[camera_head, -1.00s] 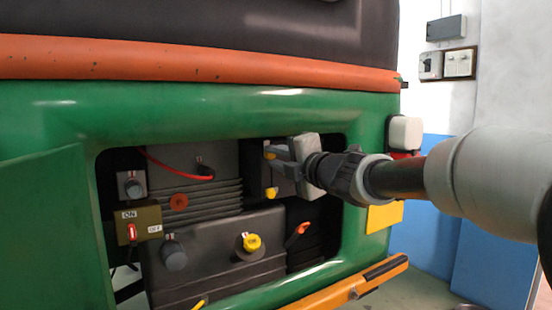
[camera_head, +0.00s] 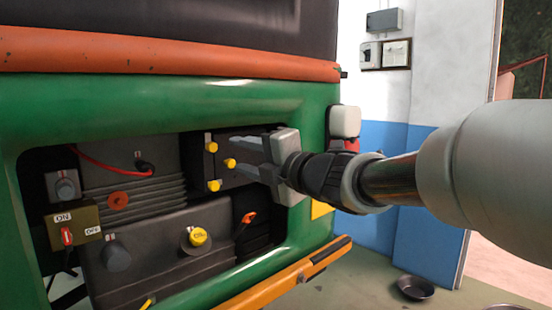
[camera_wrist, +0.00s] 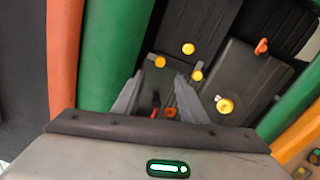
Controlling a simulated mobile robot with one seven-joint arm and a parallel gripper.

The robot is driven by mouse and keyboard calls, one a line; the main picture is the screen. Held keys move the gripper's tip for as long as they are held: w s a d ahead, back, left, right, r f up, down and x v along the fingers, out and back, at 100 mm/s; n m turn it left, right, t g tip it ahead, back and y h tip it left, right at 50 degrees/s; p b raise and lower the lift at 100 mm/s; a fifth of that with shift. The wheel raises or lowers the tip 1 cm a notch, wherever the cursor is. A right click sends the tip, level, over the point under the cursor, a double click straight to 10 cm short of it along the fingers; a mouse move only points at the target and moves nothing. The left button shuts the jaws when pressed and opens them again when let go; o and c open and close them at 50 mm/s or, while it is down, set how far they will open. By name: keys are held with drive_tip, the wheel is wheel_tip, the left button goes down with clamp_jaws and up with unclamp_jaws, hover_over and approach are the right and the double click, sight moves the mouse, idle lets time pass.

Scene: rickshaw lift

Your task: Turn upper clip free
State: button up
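Three yellow clips sit on a dark panel (camera_head: 240,183) inside the green vehicle's open bay. The upper clip (camera_head: 211,147) is at the panel's top left; it also shows in the wrist view (camera_wrist: 160,62). A middle clip (camera_head: 229,163) is to its lower right, and a lower clip (camera_head: 214,185) is beneath. My gripper (camera_head: 236,156) is open and empty in front of the panel, right of the upper clip in the head view. In the wrist view the upper clip appears just beyond the gap between my fingertips (camera_wrist: 158,78). I see no contact with it.
The bay's green rim (camera_head: 150,116) runs above the clips. Below are a dark box with a yellow cap (camera_head: 198,237), an orange-handled lever (camera_head: 248,218) and an ON/OFF switch box (camera_head: 72,224). An orange bumper (camera_head: 285,283) crosses below. A bowl (camera_head: 415,288) lies on the floor.

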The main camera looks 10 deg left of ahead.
drive_tip(key=v, duration=0.7)
drive_tip(key=shift+p, duration=0.35)
drive_tip(key=w+d+r+m+t+h+p, duration=0.35)
drive_tip(key=d+r+m+h+p, duration=0.4)
drive_tip(key=d+m, duration=0.25)
drive_tip(key=s+d+m+h+p, duration=0.6)
drive_tip(key=d+m+p, duration=0.1)
drive_tip(key=d+m, duration=0.35)
drive_tip(key=s+d+f+m+g+p, duration=0.1)
drive_tip(key=s+f+m+g+p, duration=0.2)
drive_tip(key=s, duration=0.6)
drive_tip(key=s+d+f+m+g+p, duration=0.1)
drive_tip(key=s+f+m+g+p, duration=0.3)
drive_tip(key=s, duration=0.6)
drive_tip(key=m+g+p, duration=0.1)
drive_tip(key=m+g, duration=0.1)
drive_tip(key=m, duration=0.1)
drive_tip(key=shift+s+d+g+p, duration=0.2)
drive_tip(key=shift+g+p, duration=0.1)
drive_tip(key=shift+g, duration=0.05)
